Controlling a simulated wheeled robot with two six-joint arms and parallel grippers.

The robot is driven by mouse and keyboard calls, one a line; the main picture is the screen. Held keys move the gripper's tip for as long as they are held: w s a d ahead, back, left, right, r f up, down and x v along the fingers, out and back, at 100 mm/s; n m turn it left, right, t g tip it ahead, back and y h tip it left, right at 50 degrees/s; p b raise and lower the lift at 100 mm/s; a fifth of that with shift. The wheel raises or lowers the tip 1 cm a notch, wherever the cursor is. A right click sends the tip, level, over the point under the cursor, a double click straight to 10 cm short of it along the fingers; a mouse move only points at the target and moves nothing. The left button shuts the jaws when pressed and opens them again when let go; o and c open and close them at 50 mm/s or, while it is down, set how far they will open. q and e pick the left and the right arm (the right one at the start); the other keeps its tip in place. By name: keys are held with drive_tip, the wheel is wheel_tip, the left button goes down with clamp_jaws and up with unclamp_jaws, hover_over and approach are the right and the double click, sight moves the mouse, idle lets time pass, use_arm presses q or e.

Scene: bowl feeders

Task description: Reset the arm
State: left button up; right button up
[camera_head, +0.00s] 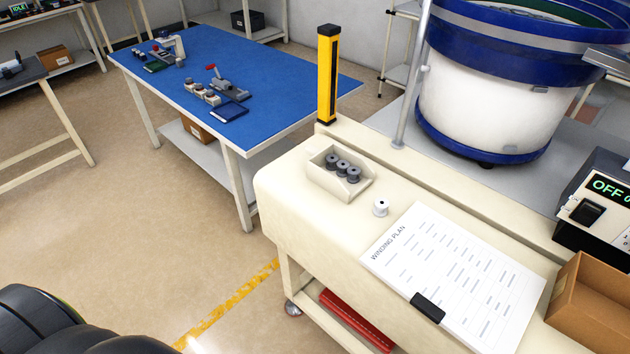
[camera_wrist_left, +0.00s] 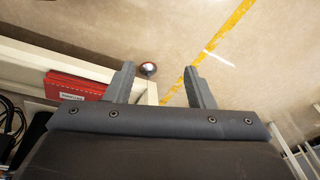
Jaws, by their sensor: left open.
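My left gripper (camera_wrist_left: 158,85) shows in the left wrist view. Its two grey fingers are spread apart with nothing between them, above the floor beside the cream bench. In the head view only a dark part of my left arm shows at the lower left corner, and its gripper is out of the picture. My right gripper is in neither view.
The cream bench (camera_head: 284,190) holds a tray of dark spools (camera_head: 318,181), a white spool (camera_head: 380,207), a winding plan sheet (camera_head: 455,275) and a cardboard box (camera_head: 590,305). A blue-topped table (camera_head: 290,83) stands behind. Floor at the left is clear.

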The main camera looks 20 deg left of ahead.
use_arm(q)
drive_tip(key=s+d+f+g, duration=0.1)
drive_tip(key=s+f, duration=1)
drive_tip(key=s, duration=0.1)
drive_tip(key=shift+s+d, duration=0.15)
drive_tip(key=shift+s, duration=0.15)
